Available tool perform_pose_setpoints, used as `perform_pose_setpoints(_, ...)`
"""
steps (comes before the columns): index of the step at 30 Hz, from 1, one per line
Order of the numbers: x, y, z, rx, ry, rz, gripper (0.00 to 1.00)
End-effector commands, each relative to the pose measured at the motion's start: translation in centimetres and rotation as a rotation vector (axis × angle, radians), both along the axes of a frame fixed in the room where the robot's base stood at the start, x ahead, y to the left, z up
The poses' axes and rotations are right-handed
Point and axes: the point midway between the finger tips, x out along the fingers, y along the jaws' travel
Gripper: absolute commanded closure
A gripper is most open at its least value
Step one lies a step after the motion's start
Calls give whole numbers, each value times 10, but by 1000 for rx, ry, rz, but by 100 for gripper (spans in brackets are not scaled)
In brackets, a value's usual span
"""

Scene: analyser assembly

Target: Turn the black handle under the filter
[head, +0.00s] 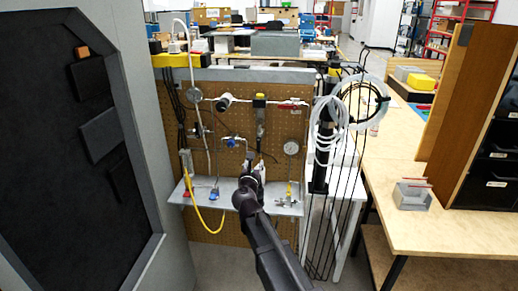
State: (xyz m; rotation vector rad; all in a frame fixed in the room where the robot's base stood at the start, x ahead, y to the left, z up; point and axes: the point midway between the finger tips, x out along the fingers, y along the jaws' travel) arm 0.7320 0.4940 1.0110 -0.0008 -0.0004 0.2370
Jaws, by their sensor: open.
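The pegboard panel (220,121) stands ahead of me in the head view, with pipes and fittings mounted on it. My gripper (259,167) is small in the picture, just below the filter and in front of the panel. It is open. Its fingertips are hard to see, and I cannot tell whether they touch anything.
A round gauge (291,147) and a red-handled valve (292,104) are to the right. A grey shelf (229,196) with small valves and a yellow hose (203,219) runs below. Coiled white tubing (328,130) hangs at the panel's right edge. A dark-fronted cabinet (160,200) is close on the left.

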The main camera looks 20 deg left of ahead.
Motion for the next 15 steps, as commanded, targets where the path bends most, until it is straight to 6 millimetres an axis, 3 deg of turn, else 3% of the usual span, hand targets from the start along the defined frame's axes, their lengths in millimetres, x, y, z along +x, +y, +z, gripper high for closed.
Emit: perform_pose_setpoints(15,77,20,0,1,0,-2,43)
